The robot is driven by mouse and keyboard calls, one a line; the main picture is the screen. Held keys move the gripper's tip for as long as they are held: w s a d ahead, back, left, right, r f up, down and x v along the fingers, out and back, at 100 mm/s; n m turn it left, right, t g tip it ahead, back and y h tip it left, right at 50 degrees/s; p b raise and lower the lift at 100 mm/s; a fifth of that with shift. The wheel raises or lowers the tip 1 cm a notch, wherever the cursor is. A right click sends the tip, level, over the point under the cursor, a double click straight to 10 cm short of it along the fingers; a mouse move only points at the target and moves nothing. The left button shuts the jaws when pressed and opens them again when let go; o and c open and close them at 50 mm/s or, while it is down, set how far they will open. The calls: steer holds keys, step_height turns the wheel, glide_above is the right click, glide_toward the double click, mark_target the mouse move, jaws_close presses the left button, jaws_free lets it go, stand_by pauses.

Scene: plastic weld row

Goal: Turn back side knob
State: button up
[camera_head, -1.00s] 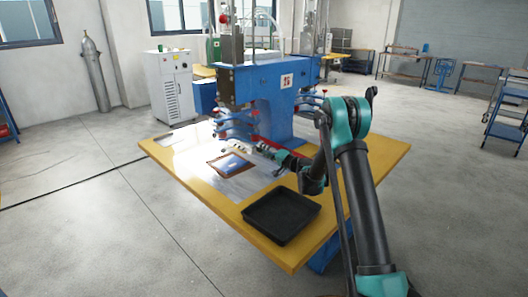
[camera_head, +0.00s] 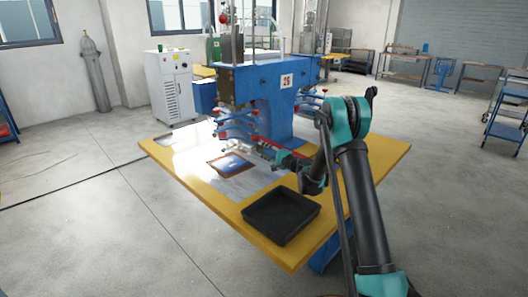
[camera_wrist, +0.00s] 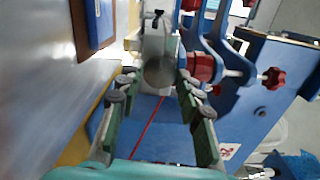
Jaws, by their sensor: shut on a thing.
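In the wrist view my gripper (camera_wrist: 157,78) has its two green fingers on either side of a round grey knob-like end (camera_wrist: 158,71), and it is shut on it. The end is blurred, and its contact with the pads is hard to make out. A red knob (camera_wrist: 201,67) sits just right of the fingertips on the blue machine arms. Another red star-shaped knob (camera_wrist: 272,78) stands further right. In the head view my gripper (camera_head: 264,148) reaches to the lower front of the blue machine (camera_head: 262,82); what it holds is too small to see there.
The yellow-edged table (camera_head: 376,158) carries a black tray (camera_head: 281,215) and a framed blue piece (camera_head: 231,164). Blue machine arms with red knobs crowd the space around my gripper. A white cabinet (camera_head: 171,87) stands behind. The floor at left is open.

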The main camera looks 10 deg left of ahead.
steer(key=o, duration=1.1)
steer(key=shift+o, duration=0.2)
steer(key=v, duration=1.2)
steer(key=shift+s, duration=0.1)
